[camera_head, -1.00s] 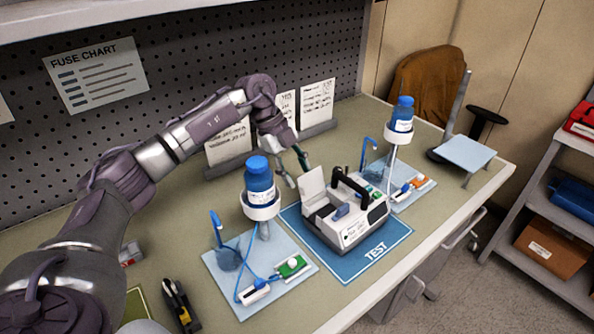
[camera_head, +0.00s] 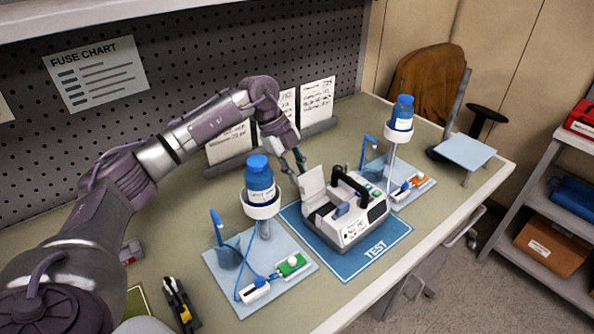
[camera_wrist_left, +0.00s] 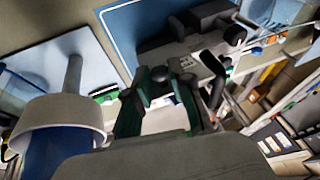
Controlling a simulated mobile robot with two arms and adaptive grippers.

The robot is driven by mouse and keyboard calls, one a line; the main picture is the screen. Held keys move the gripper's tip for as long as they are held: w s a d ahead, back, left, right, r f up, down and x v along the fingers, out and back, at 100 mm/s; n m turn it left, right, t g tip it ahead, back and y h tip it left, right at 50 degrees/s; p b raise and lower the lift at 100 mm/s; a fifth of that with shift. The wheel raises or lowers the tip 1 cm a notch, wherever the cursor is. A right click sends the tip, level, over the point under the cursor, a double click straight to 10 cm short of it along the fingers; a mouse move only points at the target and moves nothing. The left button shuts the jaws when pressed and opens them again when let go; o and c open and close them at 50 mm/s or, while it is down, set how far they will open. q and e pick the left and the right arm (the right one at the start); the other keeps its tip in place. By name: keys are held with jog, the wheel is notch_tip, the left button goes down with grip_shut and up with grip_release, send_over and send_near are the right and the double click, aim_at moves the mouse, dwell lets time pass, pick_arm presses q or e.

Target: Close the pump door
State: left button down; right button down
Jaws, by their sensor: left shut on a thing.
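The infusion pump (camera_head: 350,225) is a white box with a black handle, standing on the blue TEST mat (camera_head: 345,268). Its pale door (camera_head: 313,187) stands raised, open, at the pump's left side. My left gripper (camera_head: 294,164) reaches down to the door's upper back edge from behind. In the left wrist view its dark green fingers (camera_wrist_left: 160,105) are spread around a pale panel, which looks like the door, with the pump body (camera_wrist_left: 190,45) beyond. The exact contact is partly hidden. My right gripper is in neither view.
A blue bottle (camera_head: 260,180) on a stand rises close to the left of the pump, over a light-blue mat (camera_head: 215,262). A second bottle stand (camera_head: 399,125) is at the back right. White cards (camera_head: 316,100) stand behind my gripper.

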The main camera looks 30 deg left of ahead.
aim_at(309, 187)
pick_arm(q)
jog(key=shift+s+d+r+t+y+p, duration=0.15)
jog(key=shift+d+r+t+y+p, duration=0.15)
jog(key=shift+d+r+y+p, duration=0.3)
jog(key=shift+s+d+f+y, duration=0.15)
jog(key=shift+d+y, duration=0.15)
jog(key=shift+y, duration=0.5)
jog(key=shift+s+d+m+t+y, duration=0.1)
jog(key=shift+d+m+t+y, duration=0.25)
jog(key=shift+t+y, duration=0.2)
jog(key=shift+s+d+t+y+b, duration=0.25)
jog(key=shift+d+y+b, duration=0.4)
jog(key=shift+y+b, duration=0.35)
jog(key=c, duration=1)
grip_release()
jog(key=shift+r, duration=0.2)
